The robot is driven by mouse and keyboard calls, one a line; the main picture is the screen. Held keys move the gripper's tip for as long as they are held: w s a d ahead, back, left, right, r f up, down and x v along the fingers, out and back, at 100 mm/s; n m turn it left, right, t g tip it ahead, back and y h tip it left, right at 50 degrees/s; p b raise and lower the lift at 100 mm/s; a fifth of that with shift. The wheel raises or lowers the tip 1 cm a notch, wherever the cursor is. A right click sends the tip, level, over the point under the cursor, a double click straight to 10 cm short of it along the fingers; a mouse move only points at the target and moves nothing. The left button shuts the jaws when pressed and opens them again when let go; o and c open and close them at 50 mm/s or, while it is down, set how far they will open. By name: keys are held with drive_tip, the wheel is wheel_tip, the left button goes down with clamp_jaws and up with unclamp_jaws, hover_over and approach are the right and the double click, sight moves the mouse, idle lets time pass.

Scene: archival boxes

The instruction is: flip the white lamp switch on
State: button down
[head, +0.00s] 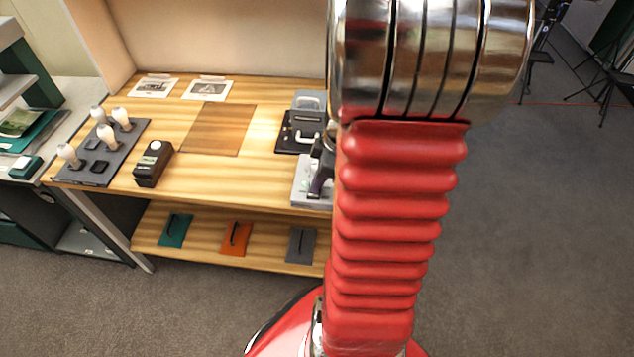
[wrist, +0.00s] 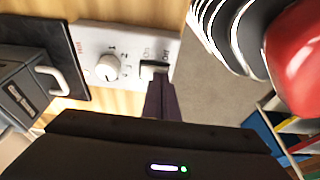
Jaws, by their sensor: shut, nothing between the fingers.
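In the wrist view a pale control panel (wrist: 90,40) carries a round white knob (wrist: 108,68) and, to its right, a small white switch (wrist: 154,67) in a dark surround. Small lettering stands above the switch; which way the switch is set I cannot tell. My gripper (wrist: 160,84) is shut and empty, its dark purple fingertips at the near edge of the switch. Whether they touch it I cannot tell. In the head view my gripper (head: 318,186) is over the pale panel (head: 301,181) at the bench's right end; my arm hides part of it.
A dark box with a white handle (wrist: 47,76) stands left of the panel on a black plate. On the wooden bench (head: 225,180) are a black device (head: 153,164), a tray with white-knobbed handles (head: 103,150) and a brown mat (head: 218,129). A lower shelf (head: 205,248) holds coloured folders.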

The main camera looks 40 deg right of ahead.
drive_tip(key=shift+f, duration=0.1)
drive_tip(key=shift+s+a+f, duration=0.1)
drive_tip(key=shift+a+f, duration=0.05)
drive_tip(key=shift+f, duration=0.2)
idle(0.3)
drive_tip(key=shift+w+d+r, duration=0.2)
drive_tip(key=shift+w+d, duration=0.35)
drive_tip(key=shift+d, duration=0.25)
drive_tip(key=shift+r, duration=0.15)
drive_tip(key=shift+w+r, duration=0.1)
drive_tip(key=shift+r, duration=0.2)
drive_tip(key=v, duration=1.3)
drive_tip(key=shift+w+a+r, duration=0.2)
drive_tip(key=shift+w, duration=0.1)
